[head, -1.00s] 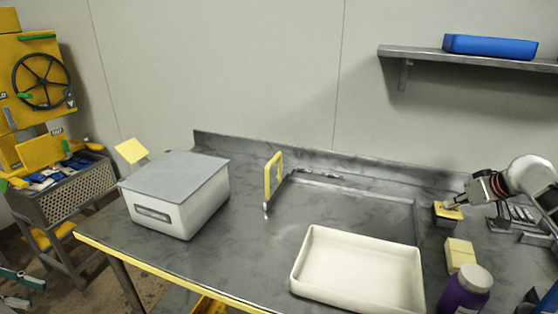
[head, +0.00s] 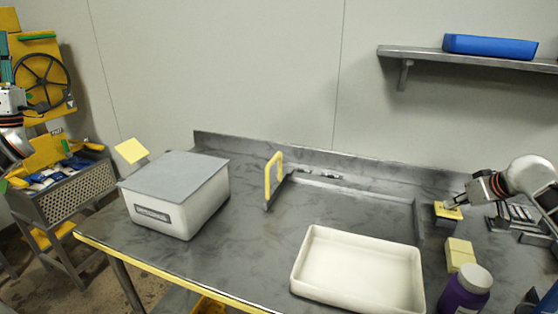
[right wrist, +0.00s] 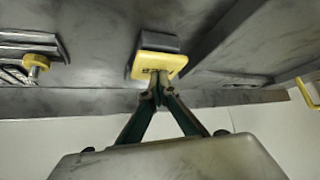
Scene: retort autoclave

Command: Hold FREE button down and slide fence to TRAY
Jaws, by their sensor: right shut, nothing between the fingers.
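The yellow-topped button box (head: 447,215) stands at the right of the steel table. My right gripper (head: 452,205) is shut and empty, with its tips at the yellow top. In the right wrist view the shut fingertips (right wrist: 157,76) meet the yellow plate (right wrist: 160,63); its lettering is unreadable, and I cannot tell how far it is pressed. The fence's yellow handle (head: 268,180) stands upright near the table's back, left of the white tray (head: 358,231). My left gripper (head: 6,66) is at the far left edge before the yellow machine, partly cut off, far from the fence.
A grey-lidded white box (head: 180,190) stands left of the fence. Yellow blocks (head: 460,252) and a purple bottle (head: 463,294) stand right of the tray. A wall shelf (head: 470,59) holds a blue bin (head: 490,45).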

